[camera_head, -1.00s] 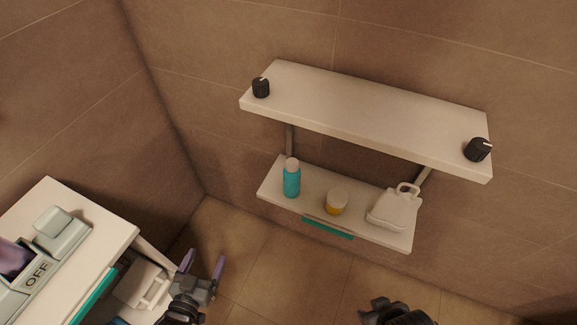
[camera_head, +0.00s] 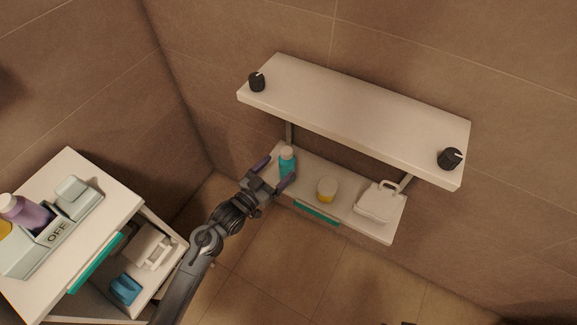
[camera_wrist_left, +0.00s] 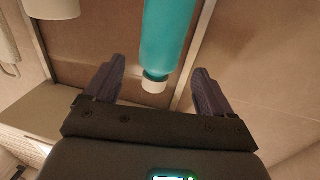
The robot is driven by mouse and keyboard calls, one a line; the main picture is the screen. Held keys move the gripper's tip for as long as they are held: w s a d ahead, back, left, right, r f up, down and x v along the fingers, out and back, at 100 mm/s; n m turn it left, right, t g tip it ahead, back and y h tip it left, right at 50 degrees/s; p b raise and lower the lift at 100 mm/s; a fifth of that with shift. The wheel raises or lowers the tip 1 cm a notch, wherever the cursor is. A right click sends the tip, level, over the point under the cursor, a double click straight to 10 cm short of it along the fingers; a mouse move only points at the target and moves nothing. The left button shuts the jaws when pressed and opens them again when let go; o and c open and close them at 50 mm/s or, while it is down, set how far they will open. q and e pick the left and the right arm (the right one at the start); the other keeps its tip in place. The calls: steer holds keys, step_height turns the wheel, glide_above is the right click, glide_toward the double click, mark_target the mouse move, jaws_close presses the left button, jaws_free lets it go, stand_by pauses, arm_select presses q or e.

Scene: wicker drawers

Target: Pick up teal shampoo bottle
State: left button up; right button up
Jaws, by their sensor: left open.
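The teal shampoo bottle (camera_head: 287,161) with a pale cap stands upright at the left end of the lower shelf (camera_head: 352,215). My left gripper (camera_head: 273,174) is open, with its fingers reaching to the bottle's near side. In the left wrist view the bottle (camera_wrist_left: 167,38) appears upside down, with its cap end (camera_wrist_left: 154,84) between the two open fingers (camera_wrist_left: 155,90). The fingers look apart from it on both sides. In the head view the gripper hides the bottle's lower part. My right gripper is out of view.
A yellow-and-white jar (camera_head: 327,189) and a white bag-like container (camera_head: 377,202) stand farther right on the lower shelf. The upper shelf (camera_head: 360,115) overhangs behind, with dark knobs at its ends. A white drawer unit (camera_head: 118,205) stands at left, its drawer open.

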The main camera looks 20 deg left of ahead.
mark_target(290, 156)
arm_select(q)
steer(key=shift+x, duration=0.85)
steer(key=shift+w+d+f+b, duration=0.1)
steer(key=shift+w+b, duration=0.25)
steer(key=shift+b, duration=0.1)
steer(key=b+x, duration=0.2)
steer(key=x, duration=0.2)
steer(key=shift+d, duration=0.15)
steer(key=shift+w, duration=0.3)
steer(key=shift+s, duration=0.15)
steer(key=c, duration=1.2)
